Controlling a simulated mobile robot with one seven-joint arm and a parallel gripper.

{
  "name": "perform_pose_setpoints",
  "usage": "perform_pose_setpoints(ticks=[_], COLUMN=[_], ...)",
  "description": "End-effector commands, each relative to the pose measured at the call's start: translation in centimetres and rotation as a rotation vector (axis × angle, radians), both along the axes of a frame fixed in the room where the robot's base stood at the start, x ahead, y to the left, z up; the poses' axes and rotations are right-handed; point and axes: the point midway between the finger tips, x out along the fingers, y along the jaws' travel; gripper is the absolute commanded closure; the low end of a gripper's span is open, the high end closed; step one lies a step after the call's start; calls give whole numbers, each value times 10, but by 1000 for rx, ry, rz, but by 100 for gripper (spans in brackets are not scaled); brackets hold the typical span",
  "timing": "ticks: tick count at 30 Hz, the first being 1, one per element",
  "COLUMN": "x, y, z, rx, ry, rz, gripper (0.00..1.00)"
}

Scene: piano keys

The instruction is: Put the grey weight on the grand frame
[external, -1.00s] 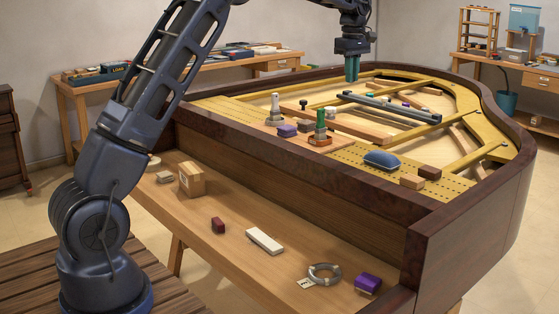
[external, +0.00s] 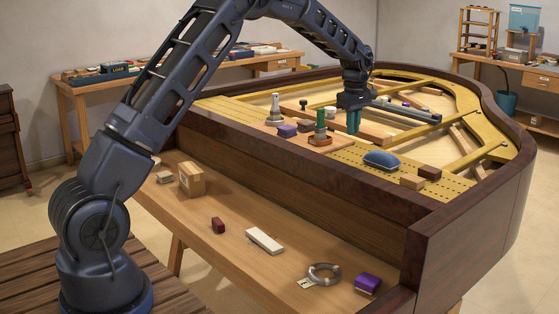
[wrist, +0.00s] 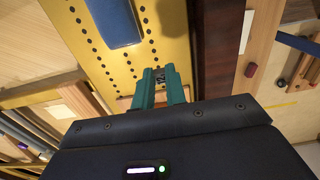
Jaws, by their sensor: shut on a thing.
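My gripper (external: 354,130) is low over the near part of the grand frame, right of the green-topped bottle, with its green fingers pointing down. In the wrist view my gripper (wrist: 162,76) is shut on a small dark grey piece with pale marking, the grey weight (wrist: 161,77). Most of it is hidden between the fingers, and it does not show in the external view. The grand frame (external: 350,156) is yellow with rows of dark holes; its strip also shows in the wrist view (wrist: 88,50). I cannot tell whether the weight touches it.
A green-topped bottle (external: 321,124), a silver post (external: 276,112) and a purple block (external: 287,131) stand to the left. The dark piano rim (external: 290,160) runs in front.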

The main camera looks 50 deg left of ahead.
Motion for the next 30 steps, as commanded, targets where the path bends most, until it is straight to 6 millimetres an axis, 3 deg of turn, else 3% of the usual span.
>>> perform_pose_setpoints(ticks=[3,6,14,21,30], x=[-1,0,0,-1,0], y=[0,0,0,1,0], z=[-25,-38,-54,-85,-91], rx=[-1,-1,0,-1,0], ry=[4,1,1,3,0], rz=[0,0,1,1,0], gripper=[100,100,100,100,100])
